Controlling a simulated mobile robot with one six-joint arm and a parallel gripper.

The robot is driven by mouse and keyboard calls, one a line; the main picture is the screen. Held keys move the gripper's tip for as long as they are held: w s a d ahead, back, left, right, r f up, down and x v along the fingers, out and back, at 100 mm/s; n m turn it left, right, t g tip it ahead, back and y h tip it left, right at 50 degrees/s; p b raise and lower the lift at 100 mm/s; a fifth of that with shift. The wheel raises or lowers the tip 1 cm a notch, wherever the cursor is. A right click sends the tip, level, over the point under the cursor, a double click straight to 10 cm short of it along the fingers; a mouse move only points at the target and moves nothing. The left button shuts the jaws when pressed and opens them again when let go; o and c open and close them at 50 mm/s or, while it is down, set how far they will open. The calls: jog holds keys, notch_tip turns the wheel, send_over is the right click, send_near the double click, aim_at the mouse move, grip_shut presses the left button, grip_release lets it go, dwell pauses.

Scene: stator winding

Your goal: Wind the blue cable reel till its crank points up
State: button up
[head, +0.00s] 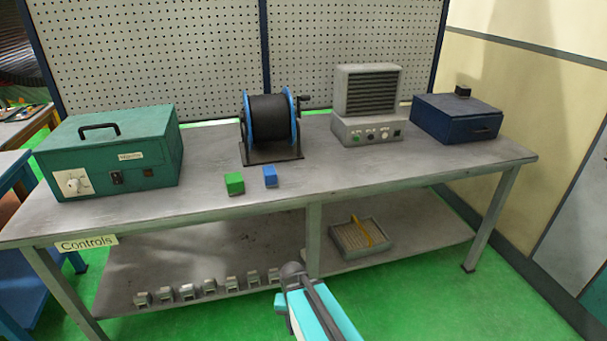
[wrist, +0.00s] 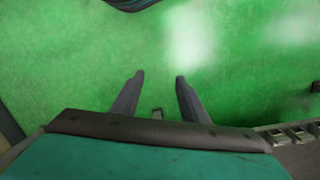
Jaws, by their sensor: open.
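The blue cable reel (head: 270,120) stands on the grey workbench in the head view, with black cable wound between two blue flanges on a dark stand. Its crank (head: 302,99) is on the right side, with the handle sticking out to the right near the top of the reel; its exact angle is hard to tell. My gripper shows in the wrist view (wrist: 155,88) with two dark fingers apart and nothing between them, over green floor. In the head view my arm is low, in front of the bench and well away from the reel. The reel is not in the wrist view.
On the bench (head: 370,165) are a green box (head: 150,150), a green cube (head: 234,183), a blue block (head: 270,176), a grey heater-like unit (head: 367,100) and a dark blue case (head: 457,117). The lower shelf holds a tray (head: 345,252) and several small grey parts.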

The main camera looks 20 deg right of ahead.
jog(key=s+a+f+n+g, duration=0.2)
jog(key=s+a+f+n, duration=0.1)
jog(key=s+f, duration=0.4)
jog(key=s+a+f+n+g, duration=0.2)
jog(key=s+f, duration=0.5)
jog(key=s, duration=0.6)
jog(key=shift+s+a+f+n+y, duration=0.35)
jog(key=shift+a+n, duration=0.25)
jog(key=shift+a, duration=0.35)
jog(key=shift+c, duration=1.1)
jog(key=shift+a, duration=0.1)
